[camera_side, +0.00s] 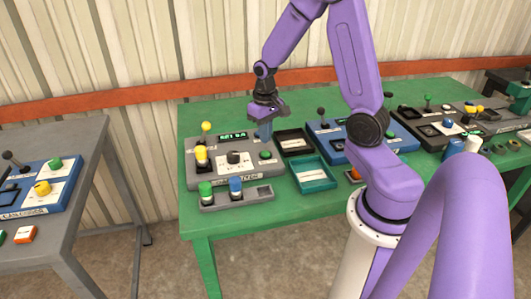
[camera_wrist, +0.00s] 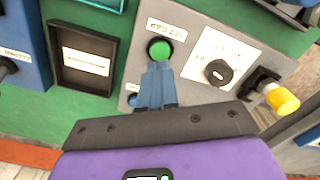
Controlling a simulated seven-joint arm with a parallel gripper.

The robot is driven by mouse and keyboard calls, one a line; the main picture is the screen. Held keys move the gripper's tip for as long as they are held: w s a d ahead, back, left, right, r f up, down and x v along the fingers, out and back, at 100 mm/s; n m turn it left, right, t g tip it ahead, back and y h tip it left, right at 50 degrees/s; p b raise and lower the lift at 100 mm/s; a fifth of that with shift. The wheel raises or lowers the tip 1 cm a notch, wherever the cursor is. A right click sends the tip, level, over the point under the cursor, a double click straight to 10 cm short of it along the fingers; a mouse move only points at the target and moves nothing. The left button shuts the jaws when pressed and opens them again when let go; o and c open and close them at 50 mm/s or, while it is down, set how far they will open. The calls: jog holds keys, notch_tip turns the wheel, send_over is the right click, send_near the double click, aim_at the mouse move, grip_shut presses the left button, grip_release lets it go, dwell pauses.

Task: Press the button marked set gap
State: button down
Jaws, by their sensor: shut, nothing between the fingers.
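The green round button (camera_wrist: 159,49) sits on a grey control panel (camera_wrist: 190,22), beside a white label (camera_wrist: 172,30) that appears to read SET GAP. In the side view the green button (camera_side: 265,154) is at the right end of the grey panel (camera_side: 208,180). My gripper (camera_side: 264,137) is shut and empty, its blue fingers pointing down just above the button. In the wrist view my gripper's fingertips (camera_wrist: 159,67) appear right beside the button's lower edge. A small gap seems to show in the side view, but contact is hard to judge.
A black knob (camera_wrist: 217,72) and a yellow-tipped lever (camera_wrist: 281,101) share the panel. A black tray (camera_side: 294,142) and a teal tray (camera_side: 312,174) lie to its right.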

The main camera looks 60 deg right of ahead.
aim_at(265, 153)
jog(key=shift+r, duration=1.55)
jog(key=s+a+r+n, duration=0.2)
jog(key=s+a+n, duration=0.15)
jog(key=a, duration=0.45)
jog(key=s+a+r+n, duration=0.2)
jog(key=s+a+n, duration=0.3)
jog(key=s, duration=0.4)
jog(key=s+a+r+n, duration=0.2)
jog(key=s+a+n, duration=0.3)
jog(key=s+n, duration=0.2)
jog(key=shift+s, duration=0.85)
